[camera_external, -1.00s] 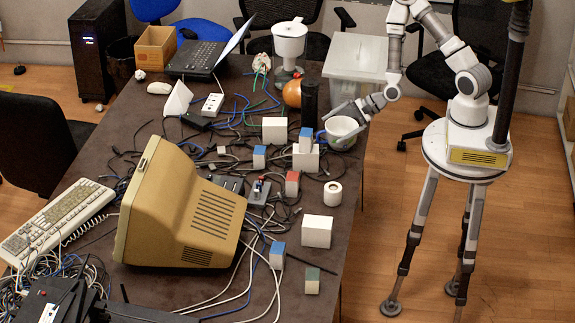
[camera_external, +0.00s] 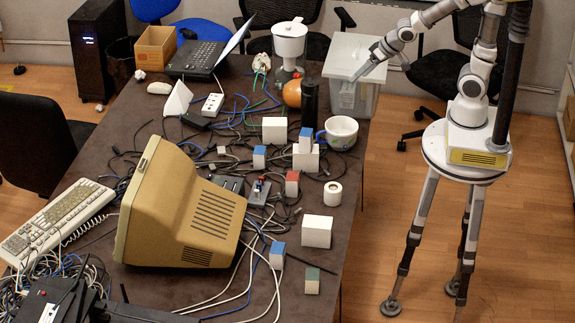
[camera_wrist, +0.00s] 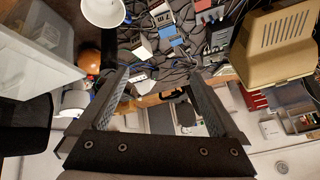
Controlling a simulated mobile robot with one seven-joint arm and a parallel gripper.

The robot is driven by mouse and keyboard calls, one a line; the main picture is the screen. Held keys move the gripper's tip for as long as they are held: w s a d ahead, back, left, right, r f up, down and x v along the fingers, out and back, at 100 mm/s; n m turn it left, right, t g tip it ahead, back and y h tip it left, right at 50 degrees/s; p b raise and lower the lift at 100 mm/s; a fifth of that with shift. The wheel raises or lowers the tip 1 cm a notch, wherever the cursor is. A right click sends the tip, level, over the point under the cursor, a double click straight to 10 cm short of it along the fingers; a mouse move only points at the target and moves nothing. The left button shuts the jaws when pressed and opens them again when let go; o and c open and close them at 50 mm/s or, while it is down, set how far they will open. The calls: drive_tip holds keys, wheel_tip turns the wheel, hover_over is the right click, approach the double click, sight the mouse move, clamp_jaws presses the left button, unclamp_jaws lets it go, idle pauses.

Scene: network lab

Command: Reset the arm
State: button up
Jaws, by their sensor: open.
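My gripper (camera_external: 364,73) is raised in front of the translucent plastic box at the far right end of the table. In the wrist view my gripper (camera_wrist: 164,85) shows two fingers spread apart with nothing between them. The white mug (camera_external: 341,132) stands upright near the table's right edge, below and clear of my gripper. The mug also shows at the top left of the wrist view (camera_wrist: 103,12).
The dark table (camera_external: 140,110) is crowded with cables, small blocks and a beige monitor (camera_external: 185,205). The plastic box (camera_external: 350,60), an orange ball (camera_external: 292,93) and a black cylinder (camera_external: 310,97) stand close to the mug. Open floor (camera_external: 395,220) lies right of the table.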

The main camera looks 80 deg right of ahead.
drive_tip(key=s+r+n, duration=0.2)
drive_tip(key=s+r, duration=0.2)
drive_tip(key=s, duration=0.3)
drive_tip(key=s+r+n+g, duration=0.1)
drive_tip(key=s+r+n, duration=0.2)
drive_tip(key=s+r, duration=0.2)
drive_tip(key=s, duration=0.2)
drive_tip(key=shift+s+d+g, duration=0.25)
drive_tip(key=shift+s+g, duration=0.05)
